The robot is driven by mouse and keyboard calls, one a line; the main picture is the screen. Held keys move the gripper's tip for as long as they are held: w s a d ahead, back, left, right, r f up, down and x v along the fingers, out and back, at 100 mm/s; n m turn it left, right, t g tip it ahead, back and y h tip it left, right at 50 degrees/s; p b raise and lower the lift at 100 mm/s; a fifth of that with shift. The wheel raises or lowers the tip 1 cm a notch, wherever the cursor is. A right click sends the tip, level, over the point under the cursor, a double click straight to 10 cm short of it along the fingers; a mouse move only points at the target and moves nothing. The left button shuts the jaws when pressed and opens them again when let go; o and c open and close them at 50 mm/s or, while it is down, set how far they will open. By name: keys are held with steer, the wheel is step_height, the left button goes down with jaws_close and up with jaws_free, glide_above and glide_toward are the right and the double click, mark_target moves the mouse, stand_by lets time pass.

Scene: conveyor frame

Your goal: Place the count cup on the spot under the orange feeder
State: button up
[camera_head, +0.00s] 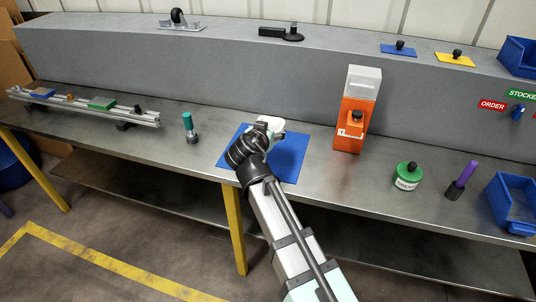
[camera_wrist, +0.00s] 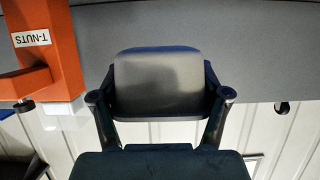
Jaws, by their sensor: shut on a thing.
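The orange feeder (camera_head: 353,125) stands on the bench against the grey back ledge, with a clear top and a black knob. In the wrist view the feeder (camera_wrist: 62,50) is upside down at the left, with a T-NUTS label. My gripper (camera_head: 268,128) is over the blue mat, left of the feeder. In the wrist view my gripper (camera_wrist: 160,100) is shut on a smooth grey vessel with a blue edge, which I take for the count cup (camera_wrist: 160,80). My arm mostly hides the cup in the head view. I cannot make out the spot under the feeder.
The blue mat (camera_head: 288,155) lies under my gripper. A green-topped peg (camera_head: 189,125) and a rail fixture (camera_head: 85,107) are to the left. A green tin (camera_head: 407,177), a purple-handled tool (camera_head: 462,180) and a blue bin (camera_head: 512,205) are to the right. Bench between mat and feeder is clear.

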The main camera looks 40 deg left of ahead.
mark_target(269, 163)
step_height(269, 163, down, 10)
steer(key=shift+f+p, duration=0.25)
steer(key=shift+p, duration=0.2)
steer(key=shift+f+b, duration=0.2)
steer(key=shift+b, duration=0.1)
steer(key=o, duration=1.2)
steer(key=shift+r, duration=0.1)
steer(key=shift+o, duration=0.2)
steer(key=shift+r+p, duration=0.2)
steer(key=shift+p, duration=0.15)
steer(key=b+v, duration=0.2)
steer(key=v, duration=1)
